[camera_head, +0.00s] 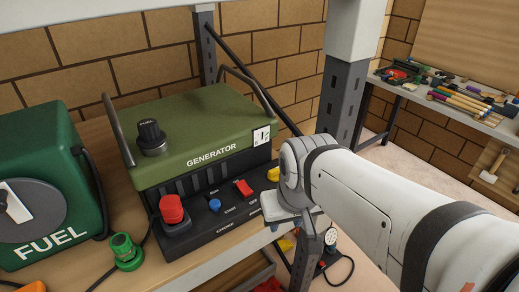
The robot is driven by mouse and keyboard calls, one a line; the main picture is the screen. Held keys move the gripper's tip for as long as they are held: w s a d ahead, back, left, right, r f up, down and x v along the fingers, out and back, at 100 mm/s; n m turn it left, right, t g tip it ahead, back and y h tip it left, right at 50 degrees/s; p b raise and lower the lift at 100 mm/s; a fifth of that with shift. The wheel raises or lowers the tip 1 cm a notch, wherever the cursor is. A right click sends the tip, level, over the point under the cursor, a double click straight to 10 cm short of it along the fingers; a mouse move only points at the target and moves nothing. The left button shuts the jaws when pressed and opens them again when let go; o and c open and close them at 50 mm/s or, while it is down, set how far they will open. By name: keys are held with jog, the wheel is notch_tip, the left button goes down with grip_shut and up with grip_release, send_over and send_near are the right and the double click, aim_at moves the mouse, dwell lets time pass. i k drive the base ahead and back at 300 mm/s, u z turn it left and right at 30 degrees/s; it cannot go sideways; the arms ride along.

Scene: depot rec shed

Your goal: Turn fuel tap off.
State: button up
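A green tank marked FUEL (28,138) stands at the far left, partly cut off by the picture edge. On its front is a grey disc (45,203) with a black and white handle (14,208); the handle's left end is out of the picture. A ribbed black knob (151,137) with a FUEL label stands on top of the green generator (215,120). I cannot tell for sure which of the two is the fuel tap. My arm reaches in from the lower right, its wrist by the generator's right front corner. My gripper's fingers do not show.
A green fitting (125,251) lies before the tank, near black cables. A grey post (340,100) stands behind my arm. Tools lie on a far bench (490,126).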

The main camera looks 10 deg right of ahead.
aim_at(274, 174)
jog(key=u, duration=0.05)
jog(key=k, duration=1.1)
jog(key=z, duration=0.6)
jog(key=i, duration=1.5)
